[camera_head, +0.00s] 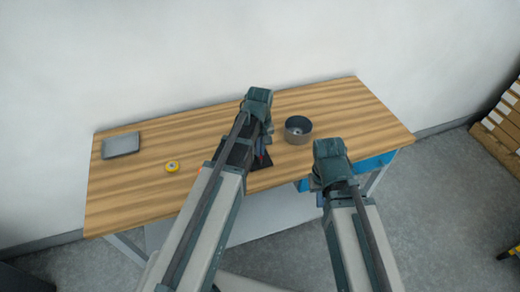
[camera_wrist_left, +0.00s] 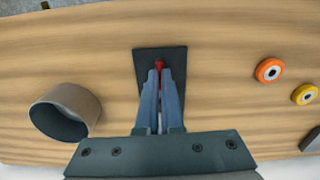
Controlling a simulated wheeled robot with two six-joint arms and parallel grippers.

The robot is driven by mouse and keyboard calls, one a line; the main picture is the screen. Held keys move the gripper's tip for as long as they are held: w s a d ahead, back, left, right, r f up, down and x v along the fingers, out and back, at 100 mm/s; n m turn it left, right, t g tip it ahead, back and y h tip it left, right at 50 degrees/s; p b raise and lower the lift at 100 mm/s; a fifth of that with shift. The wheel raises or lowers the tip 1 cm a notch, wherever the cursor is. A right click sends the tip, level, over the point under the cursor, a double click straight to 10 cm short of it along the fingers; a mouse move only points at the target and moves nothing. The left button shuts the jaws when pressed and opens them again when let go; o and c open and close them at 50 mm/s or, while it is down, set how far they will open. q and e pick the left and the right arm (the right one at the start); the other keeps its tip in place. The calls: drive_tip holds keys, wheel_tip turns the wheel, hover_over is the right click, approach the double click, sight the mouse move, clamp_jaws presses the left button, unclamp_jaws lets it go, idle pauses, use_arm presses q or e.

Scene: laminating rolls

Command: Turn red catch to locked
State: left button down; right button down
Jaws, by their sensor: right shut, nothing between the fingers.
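The red catch (camera_wrist_left: 159,65) shows at the fingertips of my left gripper (camera_wrist_left: 160,72), on a dark rectangular plate (camera_wrist_left: 146,60) on the table. The two fingers are close together with the red part between their tips, so the gripper is shut on the catch. Most of the catch is hidden by the fingers, and its locked or unlocked position cannot be read. In the head view my left gripper (camera_head: 262,158) points down over the dark plate. My right gripper (camera_head: 320,196) hangs by the table's front edge, shut and empty, away from the catch.
A grey round cup (camera_head: 298,130) stands right of the plate. A yellow roll (camera_head: 172,167) and a grey tray (camera_head: 121,145) lie to the left on the wooden table (camera_head: 130,200). The wrist view also shows an orange roll (camera_wrist_left: 262,64). The table's right end is clear.

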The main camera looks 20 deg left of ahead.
use_arm(q)
drive_tip(key=shift+m, duration=0.3)
idle(0.4)
drive_tip(key=c, duration=1.1)
unclamp_jaws()
drive_tip(key=shift+o, duration=0.2)
wheel_tip(320, 180, up, 14)
drive_tip(key=p, duration=1.3)
drive_tip(key=shift+p, duration=0.4)
drive_tip(key=shift+f, duration=0.1)
